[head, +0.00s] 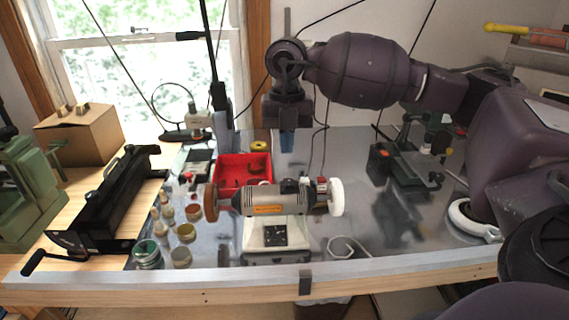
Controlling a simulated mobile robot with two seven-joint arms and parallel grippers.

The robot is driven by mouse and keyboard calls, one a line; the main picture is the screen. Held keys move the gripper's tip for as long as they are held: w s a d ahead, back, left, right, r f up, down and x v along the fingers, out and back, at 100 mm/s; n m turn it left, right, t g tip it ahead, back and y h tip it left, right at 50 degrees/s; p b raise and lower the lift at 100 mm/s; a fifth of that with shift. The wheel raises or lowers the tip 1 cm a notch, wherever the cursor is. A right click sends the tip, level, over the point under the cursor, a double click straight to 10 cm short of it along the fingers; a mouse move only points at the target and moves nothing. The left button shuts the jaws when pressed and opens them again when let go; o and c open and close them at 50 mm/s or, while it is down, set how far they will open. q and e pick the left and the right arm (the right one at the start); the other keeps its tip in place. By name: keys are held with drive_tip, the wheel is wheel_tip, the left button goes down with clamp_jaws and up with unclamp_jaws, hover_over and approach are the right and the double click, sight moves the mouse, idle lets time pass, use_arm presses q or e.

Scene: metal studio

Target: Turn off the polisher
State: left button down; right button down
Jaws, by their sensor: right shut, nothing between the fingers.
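The polisher (265,208) stands upright near the front middle of the workbench, with a grey motor body and a light base. A brown wheel (210,203) is on its left end and a white wheel (336,197) on its right end. A small part with red on it (322,184) sits beside the white wheel; I cannot tell whether it is a switch or its position. My right gripper (287,142) hangs pointing down above and behind the polisher, apart from it, shut and empty. My left gripper is not in view.
A red bin (243,171) stands behind the polisher. Several small jars (185,232) stand to its left, beside a black bench tool (110,200).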

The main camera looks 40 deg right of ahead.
wheel_tip(320, 180, up, 6)
drive_tip(key=shift+w+d+r, duration=0.15)
drive_tip(key=shift+w+d, duration=0.05)
drive_tip(key=shift+d, duration=0.05)
idle(0.6)
